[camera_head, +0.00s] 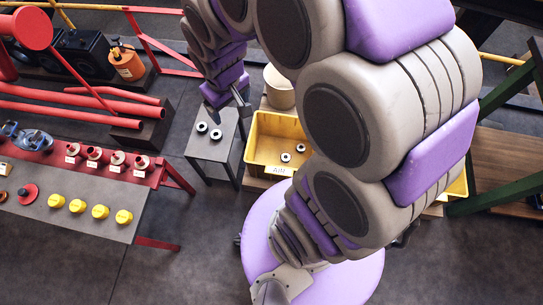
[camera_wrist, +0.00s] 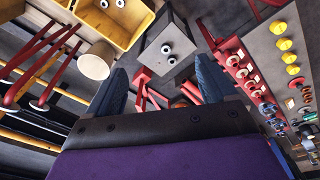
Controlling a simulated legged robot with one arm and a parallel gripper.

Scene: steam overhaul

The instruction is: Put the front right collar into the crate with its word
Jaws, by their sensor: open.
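Two pale ring collars lie apart on a small grey stand (camera_head: 213,153). The front right collar (camera_head: 216,134) is nearer the camera than the back left collar (camera_head: 202,127). Both also show on the stand in the wrist view, one collar (camera_wrist: 166,48) beside the other (camera_wrist: 172,60). A yellow crate (camera_head: 262,164) right of the stand holds two collars; its front label (camera_head: 279,171) is partly hidden and seems to end in "AIN". A second yellow crate (camera_head: 456,189) is mostly hidden behind my arm. My gripper (camera_wrist: 165,82) is open and empty, above and behind the stand (camera_head: 228,100).
A cream bucket (camera_head: 279,88) stands behind the crate. A red-edged bench (camera_head: 95,215) at left carries several yellow caps and flanged parts. Red pipes (camera_head: 75,107) and an orange can (camera_head: 127,65) lie behind it. Bare floor separates bench and stand.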

